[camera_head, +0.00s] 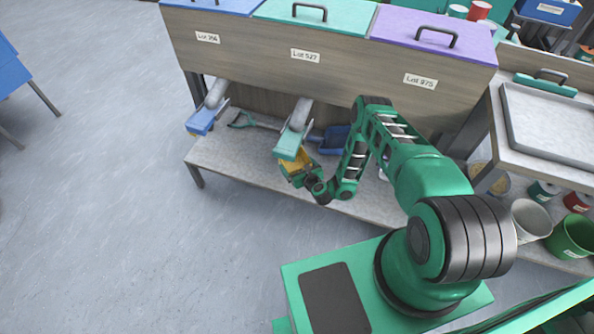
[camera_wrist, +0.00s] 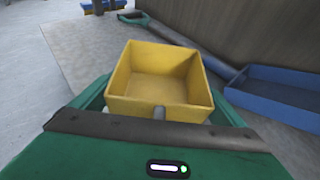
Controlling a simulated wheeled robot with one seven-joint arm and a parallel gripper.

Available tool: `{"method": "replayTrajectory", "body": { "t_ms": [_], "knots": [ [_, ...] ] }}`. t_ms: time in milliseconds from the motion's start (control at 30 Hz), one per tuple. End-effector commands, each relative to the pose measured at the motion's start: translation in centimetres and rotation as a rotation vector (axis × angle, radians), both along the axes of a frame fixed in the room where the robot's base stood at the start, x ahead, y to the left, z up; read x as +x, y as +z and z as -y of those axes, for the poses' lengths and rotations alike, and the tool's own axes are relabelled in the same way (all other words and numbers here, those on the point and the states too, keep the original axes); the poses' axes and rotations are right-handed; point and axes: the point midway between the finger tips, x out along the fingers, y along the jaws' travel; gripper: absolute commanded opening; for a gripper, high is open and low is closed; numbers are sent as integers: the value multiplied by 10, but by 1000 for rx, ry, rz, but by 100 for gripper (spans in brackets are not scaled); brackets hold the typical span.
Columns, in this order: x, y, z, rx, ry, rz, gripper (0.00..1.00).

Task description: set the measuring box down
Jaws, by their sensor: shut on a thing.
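The measuring box is a yellow, open-topped square box. In the wrist view the measuring box (camera_wrist: 158,75) sits between the fingers of my gripper (camera_wrist: 158,112), which is shut on it. Its inside looks empty, and it appears roughly upright. In the head view the measuring box (camera_head: 295,163) shows in part below the green chute of the middle bin, above or at the grey shelf (camera_head: 235,165). My gripper (camera_head: 305,176) is at its near side, partly hidden by my arm. I cannot tell whether the box touches the shelf.
A blue scoop (camera_wrist: 275,92) lies on the shelf right of the box, with a green-ended handle (camera_wrist: 133,18) behind. The green chute (camera_head: 293,140) hangs close over the box. A blue chute (camera_head: 203,118) is at left. The shelf's left part is clear.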

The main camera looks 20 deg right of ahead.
Motion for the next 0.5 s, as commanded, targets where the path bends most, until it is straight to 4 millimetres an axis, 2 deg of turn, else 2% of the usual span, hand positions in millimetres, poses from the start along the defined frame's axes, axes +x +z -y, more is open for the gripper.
{"method": "replayTrajectory", "body": {
  "t_ms": [100, 267, 500],
  "knots": [
    [11, -8, 8, -1, -1, 1, 66],
    [14, -16, 11, -2, 0, -1, 66],
    [14, -46, 10, -4, 2, 2, 66]
  ]
}}
